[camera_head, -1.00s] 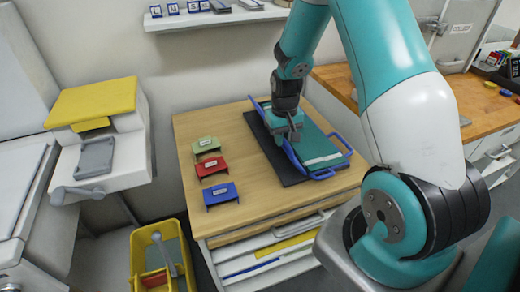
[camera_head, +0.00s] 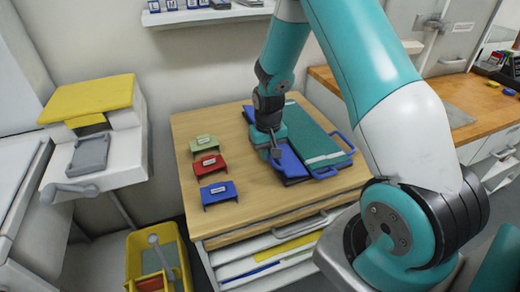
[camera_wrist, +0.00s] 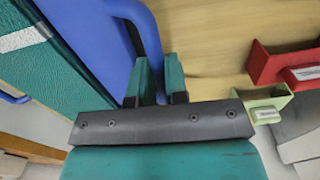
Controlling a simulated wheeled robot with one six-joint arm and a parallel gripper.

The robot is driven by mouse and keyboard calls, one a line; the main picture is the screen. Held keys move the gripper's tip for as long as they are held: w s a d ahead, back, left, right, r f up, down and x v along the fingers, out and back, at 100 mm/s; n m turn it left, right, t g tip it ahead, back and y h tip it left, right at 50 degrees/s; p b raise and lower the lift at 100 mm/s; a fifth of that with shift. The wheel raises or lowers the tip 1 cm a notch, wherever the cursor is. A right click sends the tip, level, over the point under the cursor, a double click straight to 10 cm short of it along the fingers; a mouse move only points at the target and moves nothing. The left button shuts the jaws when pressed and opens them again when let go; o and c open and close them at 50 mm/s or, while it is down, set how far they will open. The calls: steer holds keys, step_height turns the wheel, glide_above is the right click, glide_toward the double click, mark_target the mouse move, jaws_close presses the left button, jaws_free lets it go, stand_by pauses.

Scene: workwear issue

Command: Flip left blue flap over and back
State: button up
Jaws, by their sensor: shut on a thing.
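A folding board with a green middle panel (camera_head: 315,138) lies on the wooden table, with a white stripe near its front and a blue handled flap on its right. The left blue flap (camera_head: 291,163) is turned out to the left, low and about flat beside the green panel. My gripper (camera_head: 274,152) is down at the flap's outer left edge, shut on it. In the wrist view the flap (camera_wrist: 92,38) fills the upper left, and its looped edge runs to my fingers (camera_wrist: 158,80), which hide the gripped part.
Green (camera_head: 204,143), red (camera_head: 208,165) and blue (camera_head: 218,192) labelled holders stand in a row at the table's left. Bare wood lies between them and the flap. A yellow bin (camera_head: 133,262) stands on the floor at front left.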

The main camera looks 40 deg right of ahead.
mark_target(263, 171)
steer(key=shift+w+a+f+b, duration=0.1)
steer(key=shift+a+f+b, duration=0.2)
steer(key=shift+f, duration=0.25)
steer(key=shift+w+a+f+b, duration=0.15)
steer(key=shift+f+b, duration=0.15)
steer(key=shift+f, duration=0.25)
steer(key=shift+o, duration=0.9)
steer(key=shift+s+a+f+b, duration=0.1)
steer(key=shift+f+b, duration=0.3)
steer(key=shift+f, duration=0.2)
steer(key=shift+s+a+f+b, duration=0.1)
steer(key=shift+f+b, duration=0.3)
steer(key=shift+f, duration=0.2)
steer(key=shift+o, duration=1.2)
steer(key=shift+r, duration=0.1)
steer(key=shift+r, duration=0.1)
step_height(263, 171, up, 8)
steer(key=p, duration=0.6)
steer(key=shift+p, duration=0.35)
steer(key=shift+d, duration=0.1)
